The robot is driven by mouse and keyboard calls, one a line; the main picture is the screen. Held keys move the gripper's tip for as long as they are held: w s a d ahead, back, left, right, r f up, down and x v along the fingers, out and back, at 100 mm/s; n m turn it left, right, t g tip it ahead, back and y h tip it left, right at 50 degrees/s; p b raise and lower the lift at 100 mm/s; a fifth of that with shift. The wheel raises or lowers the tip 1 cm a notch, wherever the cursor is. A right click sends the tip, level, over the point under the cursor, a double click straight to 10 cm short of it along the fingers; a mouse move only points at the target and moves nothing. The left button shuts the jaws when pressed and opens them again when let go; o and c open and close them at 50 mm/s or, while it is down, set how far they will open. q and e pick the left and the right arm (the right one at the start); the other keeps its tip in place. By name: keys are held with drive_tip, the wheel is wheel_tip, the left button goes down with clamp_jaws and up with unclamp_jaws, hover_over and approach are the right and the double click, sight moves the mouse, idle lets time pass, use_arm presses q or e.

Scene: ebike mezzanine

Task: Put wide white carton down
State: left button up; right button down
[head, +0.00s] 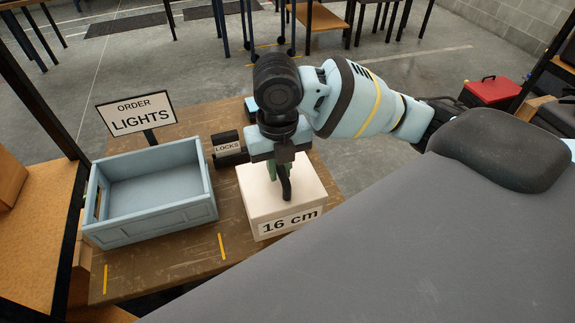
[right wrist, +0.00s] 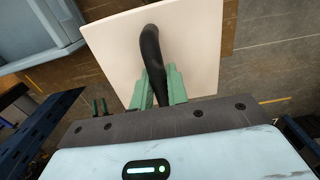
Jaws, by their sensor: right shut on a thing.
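The wide white carton (head: 258,201) has a "16 cm" label on its front and a dark curved handle (head: 285,187) on top. The carton's top also shows in the right wrist view (right wrist: 200,50), with the black handle (right wrist: 151,60) between the green fingers. My right gripper (head: 278,178) is above the carton and shut on its handle. I cannot tell whether the carton's underside touches the table. My left gripper is not in view.
An empty light-blue crate (head: 170,219) stands left of the carton, by an "ORDER LIGHTS" sign (head: 135,114). A dark "LOCKS" item (head: 228,149) is just behind the carton's left side. The brown table (head: 165,270) has bare room in front with yellow marks.

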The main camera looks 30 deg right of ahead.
drive_tip(key=shift+w+d+f, duration=0.1)
drive_tip(key=shift+w+d, duration=0.45)
drive_tip(key=shift+d, duration=0.3)
drive_tip(key=shift+w+d, duration=0.5)
drive_tip(key=shift+d, duration=0.35)
drive_tip(key=shift+f, duration=1.75)
drive_tip(key=shift+f, duration=0.15)
drive_tip(key=c, duration=1.4)
unclamp_jaws()
drive_tip(key=shift+o, duration=0.2)
wheel_tip(320, 180, up, 12)
